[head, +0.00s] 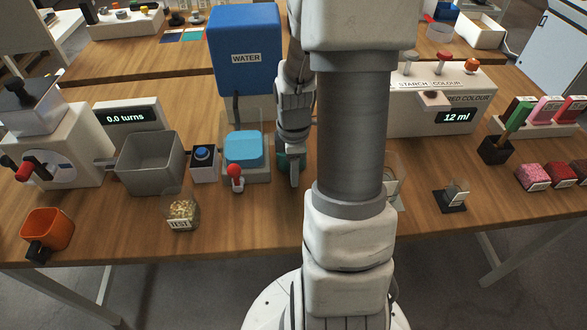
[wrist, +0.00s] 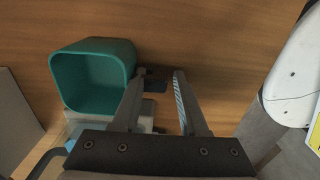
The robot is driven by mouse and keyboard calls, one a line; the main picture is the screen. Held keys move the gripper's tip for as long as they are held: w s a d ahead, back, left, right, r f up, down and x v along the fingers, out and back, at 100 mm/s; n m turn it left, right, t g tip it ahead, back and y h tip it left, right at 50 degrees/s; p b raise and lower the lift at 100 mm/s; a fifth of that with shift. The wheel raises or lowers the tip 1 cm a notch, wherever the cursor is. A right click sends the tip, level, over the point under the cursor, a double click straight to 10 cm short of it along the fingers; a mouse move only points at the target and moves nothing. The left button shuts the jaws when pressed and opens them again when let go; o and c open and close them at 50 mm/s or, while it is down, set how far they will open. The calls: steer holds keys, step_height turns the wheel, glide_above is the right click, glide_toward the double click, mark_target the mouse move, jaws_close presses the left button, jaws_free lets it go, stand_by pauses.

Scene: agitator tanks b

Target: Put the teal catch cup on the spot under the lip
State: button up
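The teal catch cup (wrist: 82,85) stands open towards the camera at the left of the wrist view. A small dark piece (wrist: 155,86), perhaps the cup's handle, shows between the fingertips. The left finger is close to the cup's right wall; I cannot tell whether they touch. I cannot make out the spot or the lip for certain.
Left of my gripper stands a clear tank with blue liquid (head: 243,148) and a red-knobbed lever (head: 235,173). The blue water box (head: 245,50) is behind. A grey bin (head: 150,163), test jar (head: 181,211) and orange cup (head: 47,229) are left. My arm hides the middle.

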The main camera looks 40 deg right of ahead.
steer(key=shift+o, duration=0.3)
step_height(320, 180, up, 12)
steer(key=p, duration=0.2)
steer(key=shift+r, duration=0.2)
steer(key=shift+s, duration=0.1)
stand_by(0.5)
